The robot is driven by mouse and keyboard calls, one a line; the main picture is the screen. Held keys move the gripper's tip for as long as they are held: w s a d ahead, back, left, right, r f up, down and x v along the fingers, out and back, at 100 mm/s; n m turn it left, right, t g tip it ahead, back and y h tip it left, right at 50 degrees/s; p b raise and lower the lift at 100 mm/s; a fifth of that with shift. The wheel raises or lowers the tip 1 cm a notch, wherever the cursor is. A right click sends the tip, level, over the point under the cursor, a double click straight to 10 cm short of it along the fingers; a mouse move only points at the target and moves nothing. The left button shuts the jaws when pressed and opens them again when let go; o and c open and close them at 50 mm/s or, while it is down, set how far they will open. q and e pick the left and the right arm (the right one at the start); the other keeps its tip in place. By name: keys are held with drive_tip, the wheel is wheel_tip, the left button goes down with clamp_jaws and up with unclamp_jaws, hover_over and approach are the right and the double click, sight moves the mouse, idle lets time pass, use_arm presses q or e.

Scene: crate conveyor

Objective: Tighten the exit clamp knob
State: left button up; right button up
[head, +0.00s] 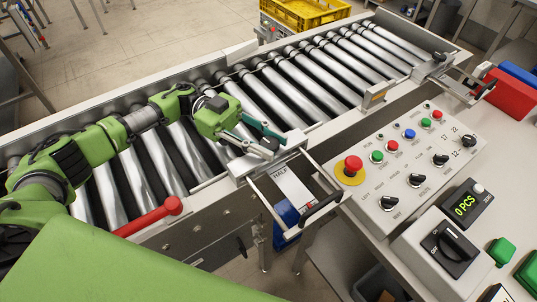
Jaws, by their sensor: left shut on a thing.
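My left gripper (260,143) reaches over the rollers from the left and is shut on a small dark knob (269,144) on the grey clamp block (285,150) at the near side rail of the conveyor. The fingers hide part of the knob, so its turn cannot be read. A second metal clamp block (432,68) with a black-handled bar sits farther along the rail at the upper right. No label shows which clamp is the exit one. My right gripper is not in view.
A halt plate (294,187) and a black-handled frame (321,209) hang beside the near clamp. A red lever (150,215) sticks out at the left. The control panel (410,165) with an emergency button (352,166) lies to the right. The rollers (330,75) carry nothing.

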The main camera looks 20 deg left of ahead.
use_arm(q)
drive_tip(key=shift+w+f+m+g+y+b, duration=0.1)
drive_tip(key=shift+m+g+y+b, duration=0.3)
drive_tip(key=shift+m+g+b, duration=0.5)
drive_tip(key=shift+g+b, duration=0.45)
drive_tip(key=shift+g, duration=0.15)
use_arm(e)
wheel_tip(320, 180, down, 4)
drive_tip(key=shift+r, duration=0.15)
use_arm(q)
drive_tip(key=shift+r+y, duration=0.2)
drive_tip(key=shift+y, duration=0.1)
drive_tip(key=o, duration=1.1)
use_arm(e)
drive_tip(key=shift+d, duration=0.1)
use_arm(q)
drive_tip(key=shift+v, duration=3.75)
